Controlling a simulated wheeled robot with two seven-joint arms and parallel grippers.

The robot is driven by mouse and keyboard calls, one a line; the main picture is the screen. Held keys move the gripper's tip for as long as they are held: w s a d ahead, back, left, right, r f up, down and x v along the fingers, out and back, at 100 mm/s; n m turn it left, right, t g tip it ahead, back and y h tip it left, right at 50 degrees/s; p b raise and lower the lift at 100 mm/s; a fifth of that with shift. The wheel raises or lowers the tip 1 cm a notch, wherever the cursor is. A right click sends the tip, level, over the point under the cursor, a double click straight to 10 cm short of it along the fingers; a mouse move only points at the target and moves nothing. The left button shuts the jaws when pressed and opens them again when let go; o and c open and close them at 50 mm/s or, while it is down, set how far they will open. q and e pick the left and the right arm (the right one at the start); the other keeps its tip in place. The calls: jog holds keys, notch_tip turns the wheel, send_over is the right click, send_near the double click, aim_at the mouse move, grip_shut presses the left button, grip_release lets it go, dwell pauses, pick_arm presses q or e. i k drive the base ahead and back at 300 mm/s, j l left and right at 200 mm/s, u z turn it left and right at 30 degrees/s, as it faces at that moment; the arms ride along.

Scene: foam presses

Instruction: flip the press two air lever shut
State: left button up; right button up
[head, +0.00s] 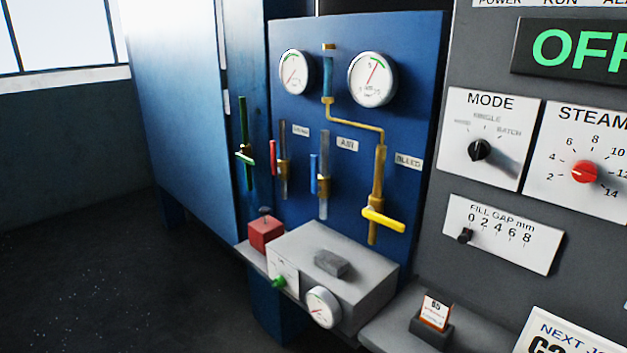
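The blue valve panel (415,80) stands in the middle of the head view. A blue lever (313,173) is on a vertical pipe (323,195) just left of and below the AIR label (347,144). The blue lever stands upright, in line with its pipe. Neither of my grippers is in view, and nothing touches the lever. I cannot read a press number on this panel.
A red upright lever (273,157) is to its left, a yellow crosswise lever (383,219) to its right. A green lever (245,158) is further left. A grey box (365,285) and red block (265,232) sit below. A grey control panel (455,65) stands right.

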aim_at(315, 187)
jog(key=z, duration=0.35)
jog(key=i+j+z, duration=0.15)
jog(key=j+z, duration=0.15)
jog(key=i+j+z, duration=0.25)
jog(key=j+z, duration=0.3)
jog(key=j, duration=0.15)
jog(key=i+j+z, duration=0.2)
jog(key=j, duration=1.55)
jog(key=j+z, duration=0.15)
jog(key=j, duration=1.65)
jog(key=i, duration=0.05)
